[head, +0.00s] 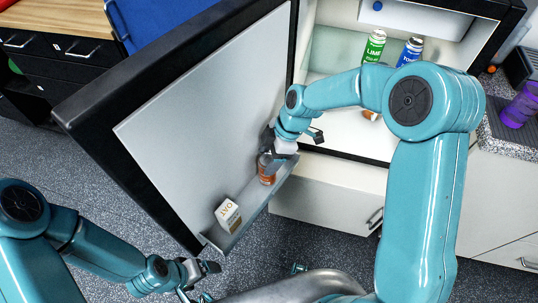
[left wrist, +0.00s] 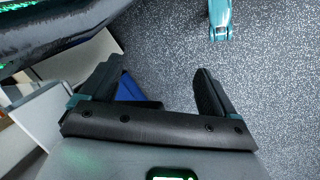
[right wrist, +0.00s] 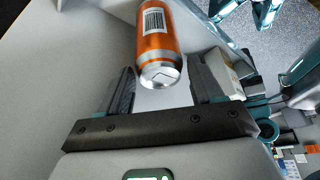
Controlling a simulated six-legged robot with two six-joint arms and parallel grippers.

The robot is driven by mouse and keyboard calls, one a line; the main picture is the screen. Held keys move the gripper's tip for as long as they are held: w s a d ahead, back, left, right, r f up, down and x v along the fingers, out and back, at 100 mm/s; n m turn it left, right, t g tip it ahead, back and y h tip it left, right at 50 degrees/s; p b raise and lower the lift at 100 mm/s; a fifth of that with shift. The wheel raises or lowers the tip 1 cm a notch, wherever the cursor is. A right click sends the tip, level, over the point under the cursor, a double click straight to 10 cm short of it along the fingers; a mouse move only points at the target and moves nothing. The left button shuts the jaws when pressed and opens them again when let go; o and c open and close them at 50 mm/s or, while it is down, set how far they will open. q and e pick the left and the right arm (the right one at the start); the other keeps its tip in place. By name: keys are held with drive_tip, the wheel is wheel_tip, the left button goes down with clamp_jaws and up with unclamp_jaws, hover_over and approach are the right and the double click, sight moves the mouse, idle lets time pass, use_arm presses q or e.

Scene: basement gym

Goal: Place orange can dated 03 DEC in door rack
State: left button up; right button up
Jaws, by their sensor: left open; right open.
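An orange can (head: 266,170) stands in the door rack (head: 250,205) on the inside of the open fridge door. In the right wrist view the orange can (right wrist: 160,40) shows a barcode and its silver end; no date can be read. My right gripper (head: 285,145) is open by the can, which lies just beyond and between its fingertips (right wrist: 162,85). I cannot tell whether they touch. A bit of another orange item (head: 370,115) shows inside the fridge, mostly hidden by my right arm. My left gripper (head: 208,278) is open and empty, low over the floor.
A white oat carton (head: 228,214) stands in the rack's near end. A purple cup (head: 520,105) is on the right counter. Floor below the door is clear.

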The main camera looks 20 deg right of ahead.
drive_tip(key=v, duration=1.2)
drive_tip(key=shift+p, duration=0.45)
drive_tip(key=shift+r, duration=0.1)
